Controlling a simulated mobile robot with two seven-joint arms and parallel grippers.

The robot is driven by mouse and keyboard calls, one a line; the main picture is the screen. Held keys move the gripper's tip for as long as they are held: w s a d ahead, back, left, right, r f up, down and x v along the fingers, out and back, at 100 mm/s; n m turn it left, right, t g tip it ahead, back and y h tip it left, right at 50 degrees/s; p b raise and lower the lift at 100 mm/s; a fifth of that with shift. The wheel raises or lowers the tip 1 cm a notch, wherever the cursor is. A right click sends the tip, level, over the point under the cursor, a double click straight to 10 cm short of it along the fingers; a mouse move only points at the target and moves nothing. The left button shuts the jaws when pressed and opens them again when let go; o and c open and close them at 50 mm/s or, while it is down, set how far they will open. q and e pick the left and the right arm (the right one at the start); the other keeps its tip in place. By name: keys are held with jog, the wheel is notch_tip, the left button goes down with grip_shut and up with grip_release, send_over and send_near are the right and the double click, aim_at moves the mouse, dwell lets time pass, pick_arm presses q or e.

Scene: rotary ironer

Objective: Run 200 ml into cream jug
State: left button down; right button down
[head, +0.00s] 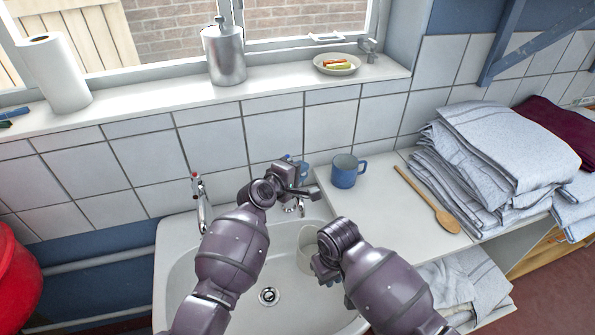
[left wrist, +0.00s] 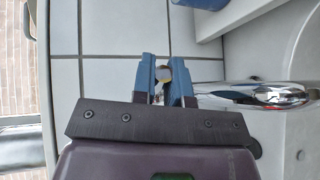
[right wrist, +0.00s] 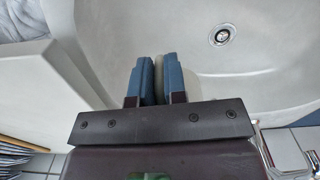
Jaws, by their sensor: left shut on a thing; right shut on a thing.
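The cream jug (head: 304,250) is a pale jug held low inside the white sink (head: 180,285), under the right-hand tap. My right gripper (head: 322,270) is shut on the jug; in the right wrist view a pale strip of the jug (right wrist: 159,78) shows between the blue fingers (right wrist: 154,80). The right-hand tap (left wrist: 265,96) is chrome. My left gripper (head: 300,168) is shut on the top of this tap, and the fingers (left wrist: 166,80) hide most of it. I cannot make out a water stream or the level in the jug.
A second tap with a red top (head: 199,195) stands at the sink's left. A blue mug (head: 346,172) and a wooden spoon (head: 428,200) lie on the counter to the right, beside folded cloths (head: 490,155). The drain (head: 268,296) is clear.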

dwell(0.4)
pick_arm(q)
jog(key=c, duration=1.2)
grip_release()
jog(key=shift+o, duration=0.2)
jog(key=v, duration=1.2)
jog(key=shift+d, duration=0.15)
jog(key=shift+c, duration=0.3)
